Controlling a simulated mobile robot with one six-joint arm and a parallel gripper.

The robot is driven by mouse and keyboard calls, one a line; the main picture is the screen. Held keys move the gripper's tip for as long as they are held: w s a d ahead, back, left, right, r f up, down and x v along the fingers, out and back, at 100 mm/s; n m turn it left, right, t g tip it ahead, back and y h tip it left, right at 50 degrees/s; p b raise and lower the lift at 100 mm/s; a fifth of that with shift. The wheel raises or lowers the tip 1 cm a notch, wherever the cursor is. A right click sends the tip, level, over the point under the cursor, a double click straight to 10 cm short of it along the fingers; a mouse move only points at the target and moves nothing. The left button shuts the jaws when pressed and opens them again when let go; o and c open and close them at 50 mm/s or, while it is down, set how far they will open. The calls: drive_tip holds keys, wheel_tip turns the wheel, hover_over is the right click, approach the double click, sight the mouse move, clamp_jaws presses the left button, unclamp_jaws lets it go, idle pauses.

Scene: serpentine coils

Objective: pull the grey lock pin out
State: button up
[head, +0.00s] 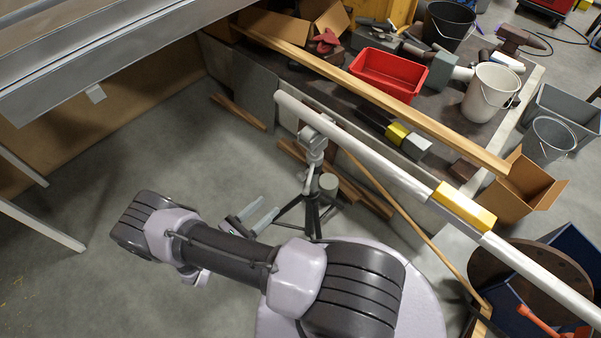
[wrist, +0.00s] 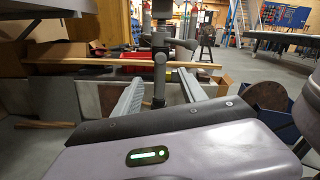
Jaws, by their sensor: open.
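A grey stand (head: 316,143) on dark tripod legs rises beside the near end of a long silver pole (head: 370,165). A round light-grey knob (head: 328,183) shows low on the stand. In the wrist view the stand's post (wrist: 160,75) and its darker clamp top (wrist: 161,40) are seen between my fingers, farther out. I cannot single out the grey lock pin with certainty. My gripper (head: 268,207) is open and empty, left of the stand and apart from it. Its two pale fingers also show in the wrist view (wrist: 160,84).
A yellow block (head: 465,207) sits on the silver pole. Behind are a wooden beam (head: 390,100), a red bin (head: 388,73) and a white bucket (head: 490,92). Planks (head: 345,180) lie behind the stand. A metal bench (head: 110,50) overhangs at upper left.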

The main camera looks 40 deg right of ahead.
sight(299, 178)
drive_tip(key=d, duration=0.5)
drive_tip(key=d+b, duration=0.1)
drive_tip(key=d, duration=0.5)
drive_tip(key=w+d+b, duration=0.1)
drive_tip(key=d, duration=0.4)
drive_tip(key=shift+w+d, duration=0.1)
drive_tip(key=shift+d, duration=0.05)
clamp_jaws()
idle(0.5)
